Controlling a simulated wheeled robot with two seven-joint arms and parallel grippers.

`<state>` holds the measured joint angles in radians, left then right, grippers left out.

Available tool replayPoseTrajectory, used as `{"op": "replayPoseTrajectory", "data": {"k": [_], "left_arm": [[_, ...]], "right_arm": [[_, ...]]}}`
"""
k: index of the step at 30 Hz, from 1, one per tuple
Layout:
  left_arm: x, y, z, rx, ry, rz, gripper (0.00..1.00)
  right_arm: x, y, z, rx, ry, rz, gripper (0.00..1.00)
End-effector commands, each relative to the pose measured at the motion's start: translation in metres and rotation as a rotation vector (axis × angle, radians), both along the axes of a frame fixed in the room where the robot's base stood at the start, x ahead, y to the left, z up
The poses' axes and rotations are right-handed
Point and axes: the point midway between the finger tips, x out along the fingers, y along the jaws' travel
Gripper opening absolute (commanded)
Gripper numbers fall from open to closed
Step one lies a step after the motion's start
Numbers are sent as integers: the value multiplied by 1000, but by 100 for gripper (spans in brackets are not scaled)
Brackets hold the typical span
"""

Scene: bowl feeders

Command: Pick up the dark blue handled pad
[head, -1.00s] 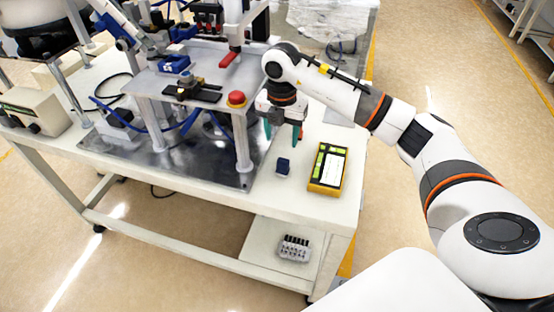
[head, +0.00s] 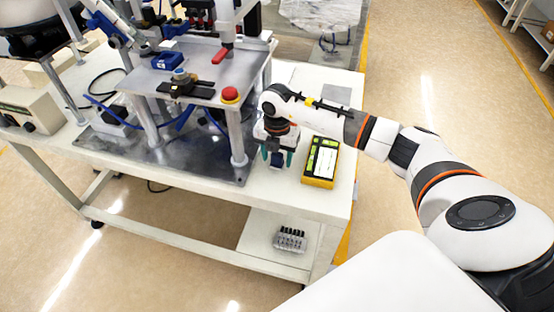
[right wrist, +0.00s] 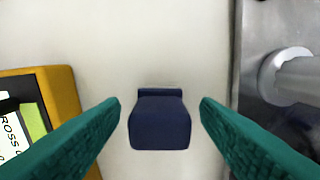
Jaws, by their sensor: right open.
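The dark blue handled pad (head: 277,160) stands on the white table near its front edge, and shows whole in the right wrist view (right wrist: 159,121). My right gripper (head: 277,157) is over it with its green fingers pointing down. In the right wrist view my right gripper (right wrist: 160,103) is open, with one finger on each side of the pad. There is a gap between the pad and each finger. My left gripper does not show.
A yellow meter (head: 319,162) stands right of the pad. A metal fixture with a plate on posts (head: 238,145) and a red button (head: 230,94) stands to the left. A grey rack (head: 289,238) is on the lower shelf (head: 259,239).

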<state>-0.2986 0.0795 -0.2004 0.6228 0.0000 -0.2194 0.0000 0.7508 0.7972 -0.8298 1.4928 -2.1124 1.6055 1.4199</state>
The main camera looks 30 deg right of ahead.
Motion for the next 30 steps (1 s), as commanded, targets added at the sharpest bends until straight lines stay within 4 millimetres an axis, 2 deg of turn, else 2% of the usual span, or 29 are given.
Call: {"op": "replayPoseTrajectory", "data": {"k": [2, 10, 17, 20, 23, 30], "left_arm": [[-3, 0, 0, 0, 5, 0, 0], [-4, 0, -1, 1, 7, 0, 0], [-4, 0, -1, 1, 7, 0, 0], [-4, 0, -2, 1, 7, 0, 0], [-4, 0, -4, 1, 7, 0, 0], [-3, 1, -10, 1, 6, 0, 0]], "right_arm": [[0, 0, 0, 0, 0, 0, 53], [0, 0, 1, 0, 0, 0, 9], [0, 0, 1, 0, -1, 0, 8], [1, 0, 8, 0, -3, 0, 8], [1, -1, 23, 0, -5, 1, 8], [1, 0, 72, 1, -6, 1, 8]]}}
